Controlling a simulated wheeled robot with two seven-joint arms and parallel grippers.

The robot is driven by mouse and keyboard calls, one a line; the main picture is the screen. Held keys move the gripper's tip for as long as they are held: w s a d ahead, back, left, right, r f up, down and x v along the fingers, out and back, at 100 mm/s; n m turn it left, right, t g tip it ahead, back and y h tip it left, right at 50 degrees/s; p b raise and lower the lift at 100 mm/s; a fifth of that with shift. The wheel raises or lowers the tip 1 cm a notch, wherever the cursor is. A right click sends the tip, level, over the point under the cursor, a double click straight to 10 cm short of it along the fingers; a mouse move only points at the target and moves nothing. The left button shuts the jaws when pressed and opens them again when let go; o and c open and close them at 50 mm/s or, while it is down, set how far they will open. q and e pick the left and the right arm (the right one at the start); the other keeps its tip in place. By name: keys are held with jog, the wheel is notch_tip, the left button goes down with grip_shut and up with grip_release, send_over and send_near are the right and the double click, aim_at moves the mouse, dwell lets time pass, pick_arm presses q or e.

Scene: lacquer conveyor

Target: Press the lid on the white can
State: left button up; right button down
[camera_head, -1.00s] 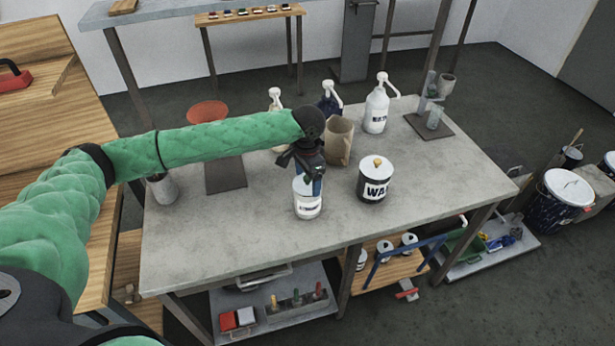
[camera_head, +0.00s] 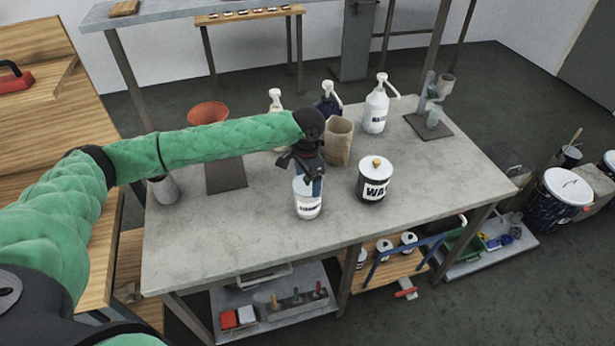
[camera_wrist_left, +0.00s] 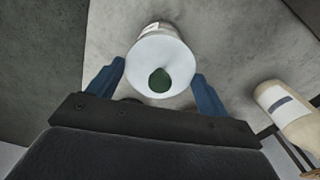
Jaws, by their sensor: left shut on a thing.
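The white can (camera_head: 308,208) with a dark-lettered label stands upright near the front middle of the grey table. My left gripper (camera_head: 312,182) is directly above it, pointing down. In the left wrist view, its blue fingers stand on either side of a white round lid (camera_wrist_left: 146,57) with a dark green knob and are shut on its edges. The can's side (camera_wrist_left: 152,30) shows beyond the lid. The lid lies over the can's mouth; I cannot tell whether it is fully seated. My right gripper is not in view.
A can marked WAX (camera_head: 375,180) stands just right of the white can. A tan jug (camera_head: 339,141) and pump bottles, one white (camera_head: 376,109), stand behind. An orange bowl (camera_head: 208,112) and a grey cup (camera_head: 164,188) are at left. The table's front left is clear.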

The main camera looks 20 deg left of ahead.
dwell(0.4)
pick_arm(q)
jog(key=o, duration=0.9)
jog(key=shift+o, duration=0.2)
jog(key=shift+r, duration=0.1)
jog(key=shift+r+p, duration=2.4)
jog(key=shift+p, duration=0.1)
jog(key=shift+r+p, duration=0.5)
jog(key=shift+r, duration=0.5)
jog(key=shift+c, duration=0.2)
